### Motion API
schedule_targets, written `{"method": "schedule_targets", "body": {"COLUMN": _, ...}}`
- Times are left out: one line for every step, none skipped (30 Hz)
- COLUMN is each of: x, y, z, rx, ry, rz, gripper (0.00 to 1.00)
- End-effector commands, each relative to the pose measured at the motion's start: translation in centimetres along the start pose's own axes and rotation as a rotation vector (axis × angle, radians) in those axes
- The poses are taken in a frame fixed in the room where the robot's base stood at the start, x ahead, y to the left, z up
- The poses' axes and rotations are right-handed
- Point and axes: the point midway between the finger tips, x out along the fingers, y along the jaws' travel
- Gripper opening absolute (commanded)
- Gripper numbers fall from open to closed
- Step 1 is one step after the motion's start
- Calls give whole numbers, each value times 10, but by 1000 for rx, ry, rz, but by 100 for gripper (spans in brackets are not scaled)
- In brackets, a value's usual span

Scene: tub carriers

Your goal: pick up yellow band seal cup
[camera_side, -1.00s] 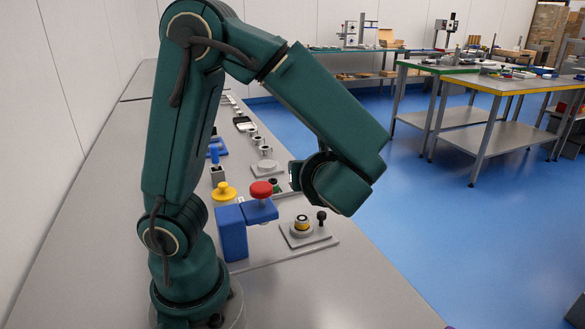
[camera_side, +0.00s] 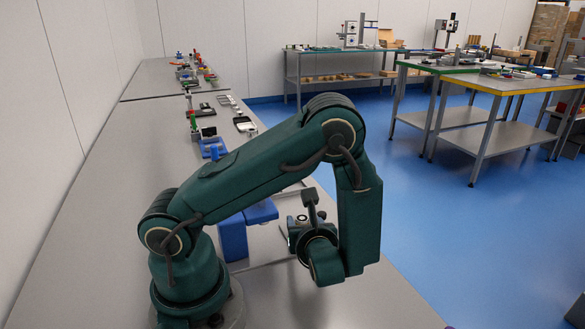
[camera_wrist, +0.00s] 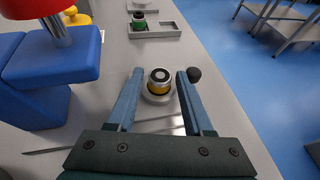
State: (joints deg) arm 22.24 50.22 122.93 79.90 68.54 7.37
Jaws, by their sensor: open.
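The yellow band seal cup (camera_wrist: 159,83) stands upright on a small grey holder in the wrist view, with a grey top, a dark opening and a yellow band. My gripper (camera_wrist: 160,76) is open, its two blue-grey fingers on either side of the cup in the picture. I see no contact between fingers and cup. The fingertips' height relative to the cup is hard to tell. In the side view my gripper (camera_side: 297,229) is low over the bench and largely hidden by my arm, and the cup cannot be made out there.
A dark round knob (camera_wrist: 194,74) stands just right of the cup, close to the right finger. A blue block stand (camera_wrist: 50,60) with a red-topped piece (camera_wrist: 42,18) is at the left. A green-banded cup (camera_wrist: 139,22) sits farther back on a grey tray.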

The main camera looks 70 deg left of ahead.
Motion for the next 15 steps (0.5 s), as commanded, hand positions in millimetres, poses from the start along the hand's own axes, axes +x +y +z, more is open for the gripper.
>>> {"method": "schedule_targets", "body": {"x": 6, "y": 1, "z": 0, "rx": 0, "ry": 0, "rz": 5, "gripper": 51}}
{"method": "schedule_targets", "body": {"x": 9, "y": 1, "z": 0, "rx": -1, "ry": 0, "rz": 4, "gripper": 51}}
{"method": "schedule_targets", "body": {"x": 12, "y": 0, "z": 0, "rx": -1, "ry": 0, "rz": 3, "gripper": 51}}
{"method": "schedule_targets", "body": {"x": 14, "y": 0, "z": 0, "rx": -1, "ry": 1, "rz": 3, "gripper": 51}}
{"method": "schedule_targets", "body": {"x": 16, "y": 0, "z": 0, "rx": 0, "ry": 1, "rz": 2, "gripper": 51}}
{"method": "schedule_targets", "body": {"x": 18, "y": 0, "z": 0, "rx": 0, "ry": 1, "rz": 2, "gripper": 51}}
{"method": "schedule_targets", "body": {"x": 18, "y": 0, "z": 0, "rx": 0, "ry": 1, "rz": 1, "gripper": 51}}
{"method": "schedule_targets", "body": {"x": 19, "y": 0, "z": 0, "rx": 0, "ry": 1, "rz": 1, "gripper": 51}}
{"method": "schedule_targets", "body": {"x": 19, "y": 0, "z": 0, "rx": 0, "ry": 1, "rz": 0, "gripper": 51}}
{"method": "schedule_targets", "body": {"x": 20, "y": 0, "z": 0, "rx": 0, "ry": 1, "rz": 0, "gripper": 51}}
{"method": "schedule_targets", "body": {"x": 20, "y": 0, "z": 0, "rx": 0, "ry": 1, "rz": -1, "gripper": 51}}
{"method": "schedule_targets", "body": {"x": 19, "y": 0, "z": 0, "rx": 0, "ry": 1, "rz": -1, "gripper": 51}}
{"method": "schedule_targets", "body": {"x": 19, "y": 0, "z": 0, "rx": 0, "ry": 1, "rz": -1, "gripper": 51}}
{"method": "schedule_targets", "body": {"x": 19, "y": 0, "z": 0, "rx": 0, "ry": 1, "rz": -1, "gripper": 51}}
{"method": "schedule_targets", "body": {"x": 19, "y": 0, "z": 0, "rx": 0, "ry": 1, "rz": -1, "gripper": 44}}
